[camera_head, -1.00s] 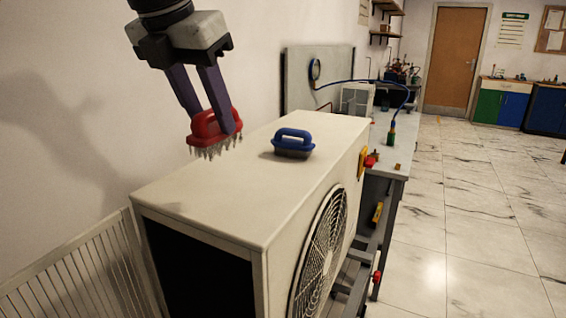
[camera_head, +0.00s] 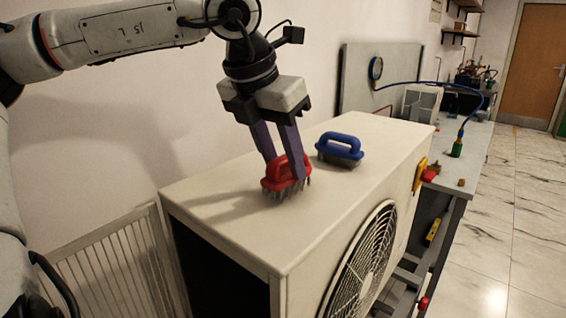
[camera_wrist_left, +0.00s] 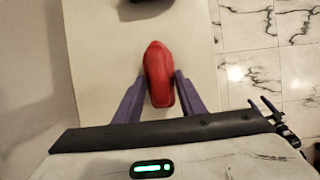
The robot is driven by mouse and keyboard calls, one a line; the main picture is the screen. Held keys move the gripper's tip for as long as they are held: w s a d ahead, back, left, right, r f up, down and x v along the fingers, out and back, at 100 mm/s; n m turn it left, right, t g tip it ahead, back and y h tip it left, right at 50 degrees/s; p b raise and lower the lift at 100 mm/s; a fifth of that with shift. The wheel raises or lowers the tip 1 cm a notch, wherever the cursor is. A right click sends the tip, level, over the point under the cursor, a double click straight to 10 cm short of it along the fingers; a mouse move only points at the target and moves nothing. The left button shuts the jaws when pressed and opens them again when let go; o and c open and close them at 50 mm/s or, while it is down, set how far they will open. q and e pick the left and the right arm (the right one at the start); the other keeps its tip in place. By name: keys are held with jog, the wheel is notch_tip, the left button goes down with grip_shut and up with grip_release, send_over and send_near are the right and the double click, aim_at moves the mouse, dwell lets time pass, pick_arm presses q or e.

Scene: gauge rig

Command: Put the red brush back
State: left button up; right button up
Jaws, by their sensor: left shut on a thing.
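The red brush (camera_head: 286,176) has a red handle on top and grey bristles below. My left gripper (camera_head: 284,172) is shut on its handle from above. The bristles are at or just above the top of the white outdoor unit (camera_head: 225,197); I cannot tell whether they touch. In the left wrist view the red brush (camera_wrist_left: 158,76) sits between the two purple fingers (camera_wrist_left: 156,92). The blue brush (camera_head: 340,150) stands on the unit's top, behind and to the right of the red one, apart from it. My right gripper is not in view.
The unit's top is clear in front of the brushes. A wall (camera_head: 110,130) runs along the left, with a finned panel (camera_head: 110,265) below. Behind stands a bench (camera_head: 477,150) with a gauge (camera_head: 376,68) and blue hose (camera_head: 430,82). Tiled floor lies to the right.

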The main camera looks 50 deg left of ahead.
pick_arm(q)
jog(key=shift+f, duration=0.35)
jog(key=o, duration=1.2)
jog(key=shift+o, duration=0.2)
jog(key=shift+r, duration=0.1)
jog(key=v, duration=1.2)
jog(key=shift+w, duration=0.1)
